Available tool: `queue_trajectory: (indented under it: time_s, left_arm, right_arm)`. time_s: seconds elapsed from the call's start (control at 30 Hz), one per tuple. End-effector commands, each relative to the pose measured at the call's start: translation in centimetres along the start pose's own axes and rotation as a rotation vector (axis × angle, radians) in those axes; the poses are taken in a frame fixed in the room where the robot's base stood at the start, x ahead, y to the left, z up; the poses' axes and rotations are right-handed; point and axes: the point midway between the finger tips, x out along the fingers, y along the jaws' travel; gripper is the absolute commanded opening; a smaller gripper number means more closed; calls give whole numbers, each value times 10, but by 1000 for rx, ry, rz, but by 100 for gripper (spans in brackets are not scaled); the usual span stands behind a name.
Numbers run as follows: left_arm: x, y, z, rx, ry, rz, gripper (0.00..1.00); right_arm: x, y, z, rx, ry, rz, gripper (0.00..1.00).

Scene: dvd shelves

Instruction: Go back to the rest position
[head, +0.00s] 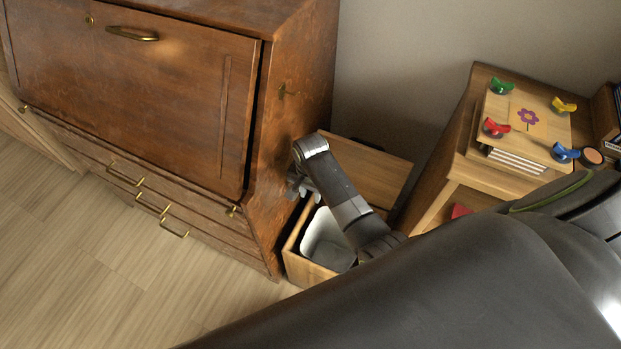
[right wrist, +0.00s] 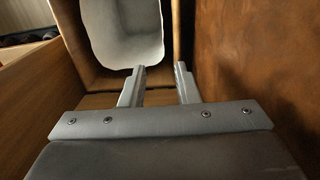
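My right arm reaches forward in the head view, and its gripper (head: 298,186) is beside the right side of the brown wooden cabinet (head: 170,80), above a wooden box (head: 300,262). In the right wrist view the two fingers of the right gripper (right wrist: 160,80) stand apart with nothing between them. Beyond the fingertips is a white bin (right wrist: 125,35) inside the box; it also shows in the head view (head: 325,238). My left gripper is not in view.
A wooden flower press (head: 525,118) with coloured wing nuts sits on a small wooden table (head: 470,175) at the right. The cabinet's side is close to my right gripper. Bare floor (head: 70,270) lies at the lower left.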

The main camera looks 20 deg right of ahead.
Motion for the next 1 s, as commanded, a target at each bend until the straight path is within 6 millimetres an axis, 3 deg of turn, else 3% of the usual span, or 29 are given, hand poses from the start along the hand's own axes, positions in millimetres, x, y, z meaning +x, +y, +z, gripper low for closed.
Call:
queue_trajectory:
  time_s: [0.03, 0.23, 0.67, 0.83, 1.0]
  left_arm:
    - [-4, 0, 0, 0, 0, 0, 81]
    - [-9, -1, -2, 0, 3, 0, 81]
    - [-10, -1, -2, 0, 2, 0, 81]
    - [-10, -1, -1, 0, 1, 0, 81]
    - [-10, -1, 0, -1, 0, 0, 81]
  right_arm:
    - [-14, -1, 0, 0, 2, -3, 28]
    - [-42, 0, 0, 0, 1, -1, 28]
    - [-51, 1, 0, -3, 0, 0, 28]
    - [-46, 31, 4, -62, 24, -17, 28]
    - [-48, 95, 15, -218, 98, -47, 28]
